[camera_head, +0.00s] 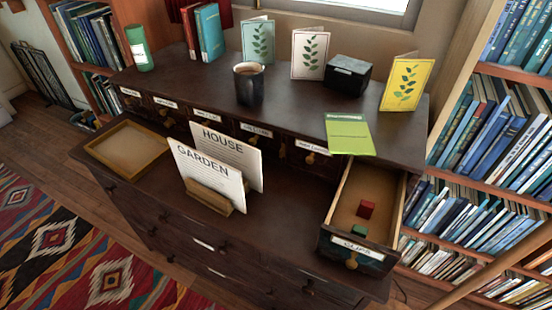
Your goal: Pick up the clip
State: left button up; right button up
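An open drawer (338,197) labelled "CLIPS" sticks out at the right of the dark wooden cabinet. Inside it lie a small red block-like piece (366,209) and a small green piece (359,230) near the front wall. These may be clips; they are too small to tell for sure. They lie apart from each other, and the rest of the drawer floor that shows is bare. Neither of my grippers is in view.
The lower ledge (262,232) holds a shallow wooden tray (127,147) and "HOUSE" (231,154) and "GARDEN" (208,178) cards in a stand. A dark mug (249,88), cards and a black box (347,75) stand on top.

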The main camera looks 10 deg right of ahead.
aim_at(358, 230)
jog(key=z, duration=1.25)
